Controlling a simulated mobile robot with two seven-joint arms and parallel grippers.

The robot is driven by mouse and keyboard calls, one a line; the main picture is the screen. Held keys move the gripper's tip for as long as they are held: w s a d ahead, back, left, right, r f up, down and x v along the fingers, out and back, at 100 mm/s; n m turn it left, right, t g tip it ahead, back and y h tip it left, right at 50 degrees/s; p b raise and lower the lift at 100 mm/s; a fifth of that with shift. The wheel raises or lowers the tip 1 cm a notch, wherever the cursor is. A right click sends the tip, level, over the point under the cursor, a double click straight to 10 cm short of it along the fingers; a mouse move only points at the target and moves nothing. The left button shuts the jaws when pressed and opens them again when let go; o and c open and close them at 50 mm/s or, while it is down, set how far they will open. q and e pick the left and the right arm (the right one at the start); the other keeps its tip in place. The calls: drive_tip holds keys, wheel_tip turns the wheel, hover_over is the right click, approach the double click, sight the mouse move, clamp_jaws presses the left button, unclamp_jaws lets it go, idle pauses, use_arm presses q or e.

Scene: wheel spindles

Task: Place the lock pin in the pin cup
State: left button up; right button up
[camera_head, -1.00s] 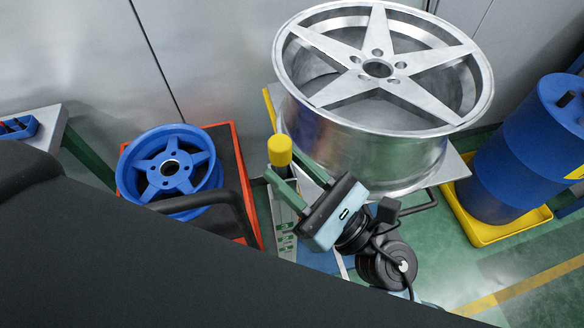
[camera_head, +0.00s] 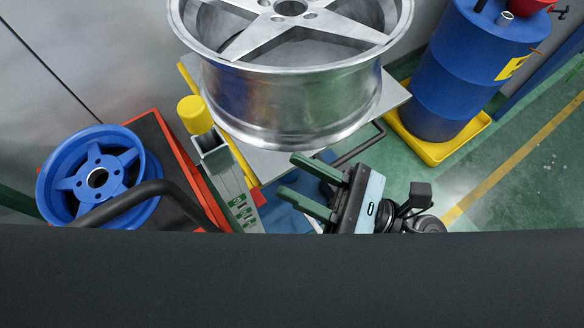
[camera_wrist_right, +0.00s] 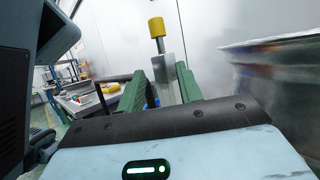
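The lock pin (camera_head: 194,114) has a yellow cylindrical head. It stands upright at the top of a grey post with a square cup (camera_head: 211,142). In the right wrist view the pin's yellow head (camera_wrist_right: 156,27) and a short length of silver shaft show above the grey cup block (camera_wrist_right: 163,70); the shaft's lower end is hidden. My right gripper (camera_head: 287,176) is open and empty, its green fingers apart, to the right of the post and clear of the pin. In the right wrist view the open fingers (camera_wrist_right: 158,88) point toward the post. My left gripper is not in view.
A large silver wheel (camera_head: 290,95) sits on a stand behind the post and gripper. A blue wheel (camera_head: 75,180) lies on a red-edged stand at left. A blue barrel (camera_head: 440,95) stands in a yellow tray at right. Green floor at right is open.

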idle(0.3)
drive_tip(key=d+f+m+t+h, duration=0.4)
drive_tip(key=d+f+m+h, duration=0.4)
drive_tip(key=m, duration=0.8)
drive_tip(key=d+f+m+t+h, duration=0.5)
drive_tip(key=f+m, duration=0.5)
drive_tip(key=m, duration=0.5)
drive_tip(key=s+d+f+m+g+h, duration=0.2)
drive_tip(key=s+f+m+g, duration=0.3)
drive_tip(key=s+f+m, duration=0.3)
drive_tip(key=s+d+f+m+g+h, duration=0.3)
drive_tip(key=s+f+m, duration=0.6)
drive_tip(key=s, duration=0.3)
drive_tip(key=shift+f+g+h, duration=0.5)
drive_tip(key=shift+f+g, duration=0.15)
drive_tip(key=shift+g, duration=0.35)
drive_tip(key=shift+w, duration=0.1)
